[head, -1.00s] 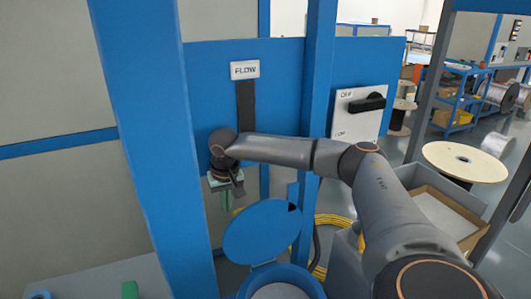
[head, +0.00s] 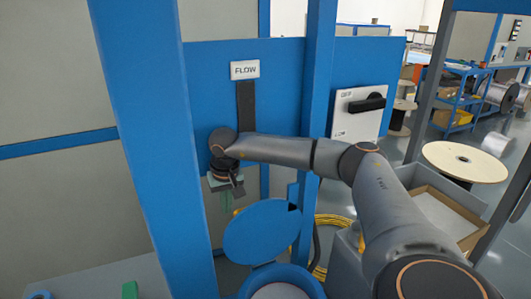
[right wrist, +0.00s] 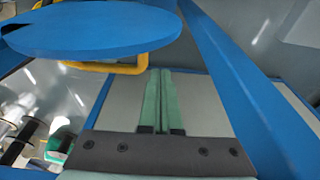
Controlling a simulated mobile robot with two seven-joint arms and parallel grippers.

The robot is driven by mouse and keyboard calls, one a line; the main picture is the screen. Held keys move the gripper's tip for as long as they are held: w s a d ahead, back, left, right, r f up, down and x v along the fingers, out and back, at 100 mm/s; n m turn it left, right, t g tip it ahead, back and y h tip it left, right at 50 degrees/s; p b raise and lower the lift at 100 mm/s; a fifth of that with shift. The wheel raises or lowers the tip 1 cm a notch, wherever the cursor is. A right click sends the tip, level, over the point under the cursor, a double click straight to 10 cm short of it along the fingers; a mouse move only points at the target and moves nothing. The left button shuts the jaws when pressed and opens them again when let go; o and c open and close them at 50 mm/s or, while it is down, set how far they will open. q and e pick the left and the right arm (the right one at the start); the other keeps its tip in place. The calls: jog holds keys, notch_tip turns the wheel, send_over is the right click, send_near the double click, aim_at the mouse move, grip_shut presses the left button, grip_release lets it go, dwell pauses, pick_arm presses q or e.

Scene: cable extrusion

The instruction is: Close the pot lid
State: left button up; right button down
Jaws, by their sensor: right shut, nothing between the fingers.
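The round blue pot lid (head: 262,231) stands open, tilted up at the back of the blue pot (head: 308,280), whose rim shows at the bottom of the head view. My right gripper (head: 227,200) is to the left of the lid, fingers pointing down, apart from it. In the right wrist view the green fingers (right wrist: 161,100) are together with nothing between them. The lid (right wrist: 95,30) fills the upper left there, with a yellow handle (right wrist: 105,67) on its face. My left gripper is not in view.
A blue post (head: 150,130) stands close at the left of my right gripper, and another blue post (head: 318,100) rises behind the lid. A FLOW label (head: 245,69) and a switch box (head: 361,112) are on the blue panel. Yellow cable (head: 335,230) lies coiled on the floor.

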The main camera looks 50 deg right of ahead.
dwell(0.4)
notch_tip(320, 180, down, 6)
jog(key=b, duration=0.3)
jog(key=shift+f, duration=0.2)
dwell(0.4)
